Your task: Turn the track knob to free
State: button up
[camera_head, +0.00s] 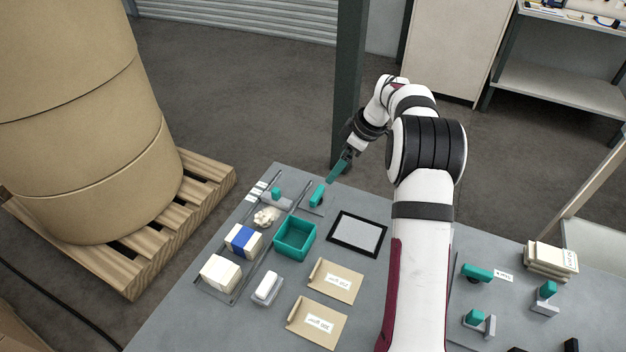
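My gripper (343,162) hangs over the far edge of the grey bench, pointing down and left. A slim teal piece shows at its tip; I cannot tell whether it is the fingers or something held, nor whether the gripper is open. Just below it stands an upright teal handle (318,195) on a dark base. Left of that, a small teal knob (276,192) sits on a grey mount beside several small white labels (258,189). At the right, another teal knob (477,272) lies beside a white label (503,275). No label is readable, so I cannot tell which is the track knob.
A teal open box (294,237), a dark-framed grey pad (358,234), kraft envelopes (336,281) and white blocks (220,272) cover the bench. More teal-topped fittings (546,291) stand at the right. A large kraft roll (90,120) rests on a pallet (195,190) at the left.

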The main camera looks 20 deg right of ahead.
aim_at(318, 193)
jog(key=x, duration=1.3)
jog(key=shift+w+a+f, duration=0.1)
jog(key=shift+a+f, duration=0.1)
jog(key=shift+f, duration=0.1)
jog(key=shift+c, duration=0.2)
jog(key=c, duration=1.1)
